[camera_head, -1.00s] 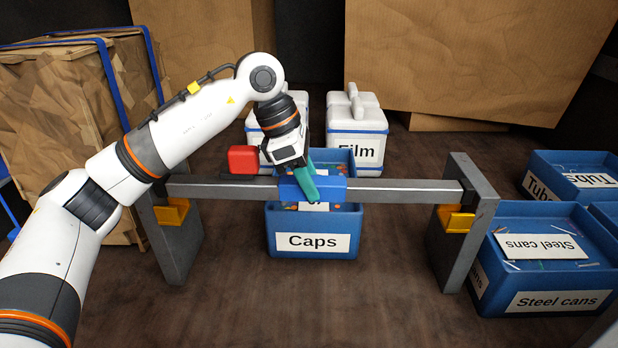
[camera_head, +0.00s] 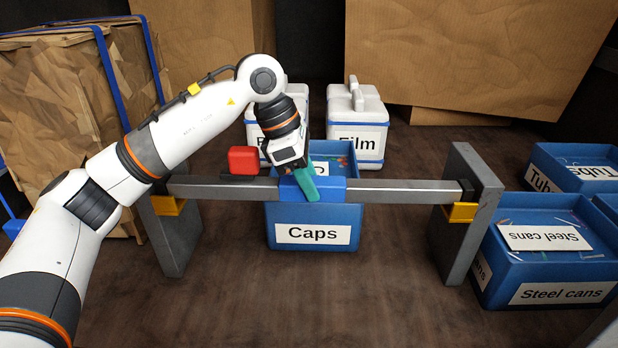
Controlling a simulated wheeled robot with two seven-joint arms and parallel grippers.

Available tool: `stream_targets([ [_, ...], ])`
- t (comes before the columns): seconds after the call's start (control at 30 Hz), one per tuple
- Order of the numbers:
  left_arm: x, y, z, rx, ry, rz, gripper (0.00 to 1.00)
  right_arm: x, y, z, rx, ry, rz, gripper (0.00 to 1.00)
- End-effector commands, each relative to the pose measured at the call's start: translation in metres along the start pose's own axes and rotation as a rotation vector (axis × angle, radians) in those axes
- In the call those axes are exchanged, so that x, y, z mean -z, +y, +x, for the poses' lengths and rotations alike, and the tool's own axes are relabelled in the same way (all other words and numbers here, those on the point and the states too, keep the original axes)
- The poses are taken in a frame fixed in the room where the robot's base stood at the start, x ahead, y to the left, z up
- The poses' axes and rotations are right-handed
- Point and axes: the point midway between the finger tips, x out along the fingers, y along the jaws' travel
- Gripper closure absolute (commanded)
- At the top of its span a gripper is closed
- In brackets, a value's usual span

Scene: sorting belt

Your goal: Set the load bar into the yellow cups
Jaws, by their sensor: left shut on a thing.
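The load bar (camera_head: 400,192) is a long grey bar with a blue middle section and dark ends. It spans level between two grey posts. My left gripper (camera_head: 308,186), with teal fingers, is shut on the blue section from above. A red block (camera_head: 243,160) sits just behind the bar, left of the gripper, on a dark piece. The left yellow cup (camera_head: 167,206) and right yellow cup (camera_head: 461,213) are on the posts' inner sides. The bar's ends appear right above them and partly cover them; I cannot tell if they touch. My right gripper is out of view.
The right grey post (camera_head: 468,240) and left grey post (camera_head: 178,242) flank the bar. A blue Caps bin (camera_head: 345,215) stands behind it. White Film container (camera_head: 358,115) is farther back. Blue Steel cans bin (camera_head: 555,270) is close to the right post. The front floor is clear.

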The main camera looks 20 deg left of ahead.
Motion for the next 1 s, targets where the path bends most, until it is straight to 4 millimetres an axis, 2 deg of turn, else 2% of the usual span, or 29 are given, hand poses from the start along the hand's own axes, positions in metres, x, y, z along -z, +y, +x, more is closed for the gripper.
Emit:
stream_targets([
  [0.7, -0.006, 0.0, 0.015, 0.004, 0.006, 0.002, 1.0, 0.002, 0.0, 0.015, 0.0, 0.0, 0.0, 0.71],
  [0.73, -0.006, 0.0, 0.015, 0.004, 0.006, 0.002, 0.64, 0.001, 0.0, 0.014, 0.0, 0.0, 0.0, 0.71],
  [0.87, -0.006, 0.0, 0.015, 0.003, 0.004, 0.001, 0.43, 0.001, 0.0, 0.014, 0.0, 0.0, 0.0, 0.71],
  [1.0, -0.006, 0.0, 0.015, 0.002, 0.002, 0.001, 0.4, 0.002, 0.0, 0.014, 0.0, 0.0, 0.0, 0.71],
])
